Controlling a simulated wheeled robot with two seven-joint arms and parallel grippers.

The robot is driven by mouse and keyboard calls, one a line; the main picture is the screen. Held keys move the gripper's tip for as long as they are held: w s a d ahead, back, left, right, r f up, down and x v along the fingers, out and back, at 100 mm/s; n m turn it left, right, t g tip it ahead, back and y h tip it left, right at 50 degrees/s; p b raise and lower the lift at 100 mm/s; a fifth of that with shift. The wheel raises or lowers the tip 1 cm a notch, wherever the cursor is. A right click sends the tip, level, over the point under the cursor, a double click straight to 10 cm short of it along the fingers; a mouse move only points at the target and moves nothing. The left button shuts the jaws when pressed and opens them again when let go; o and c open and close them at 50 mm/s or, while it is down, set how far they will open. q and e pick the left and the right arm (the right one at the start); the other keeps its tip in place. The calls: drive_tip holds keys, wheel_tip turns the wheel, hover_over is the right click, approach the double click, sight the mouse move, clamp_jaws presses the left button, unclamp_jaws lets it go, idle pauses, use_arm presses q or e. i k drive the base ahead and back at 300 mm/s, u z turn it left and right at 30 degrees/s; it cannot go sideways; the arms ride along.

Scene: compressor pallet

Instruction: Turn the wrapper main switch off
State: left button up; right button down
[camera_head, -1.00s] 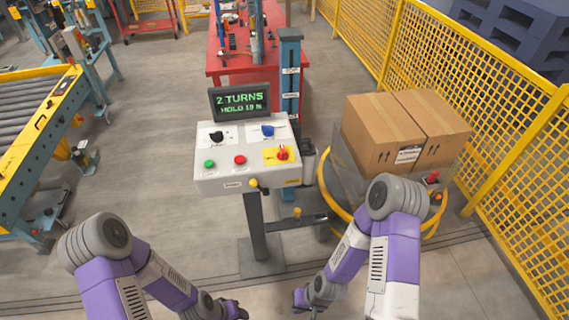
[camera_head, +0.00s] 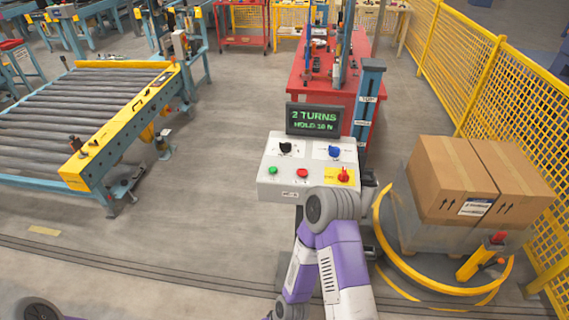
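The wrapper control panel (camera_head: 267,181) is a pale box on a post, near the middle of the head view. A red rotary switch (camera_head: 343,174) on a yellow plate sits at its lower right. A black knob (camera_head: 285,148) and a blue knob (camera_head: 334,152) are on its upper row, with a green button (camera_head: 272,170) and a red button (camera_head: 302,173) below. The screen (camera_head: 314,119) reads "2 TURNS" and a hold line. My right arm rises in front of the panel's lower edge. Neither gripper shows.
Cartons (camera_head: 451,183) stand on the yellow-ringed turntable (camera_head: 385,235) at the right, beside a yellow mesh fence (camera_head: 471,75). A roller conveyor (camera_head: 85,110) is at the left. A red table (camera_head: 312,79) stands behind the panel. The floor left of the panel is clear.

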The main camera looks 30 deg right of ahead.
sight(343, 177)
drive_tip(key=u, duration=0.4)
drive_tip(key=i, duration=1.15)
drive_tip(key=z, duration=1.3)
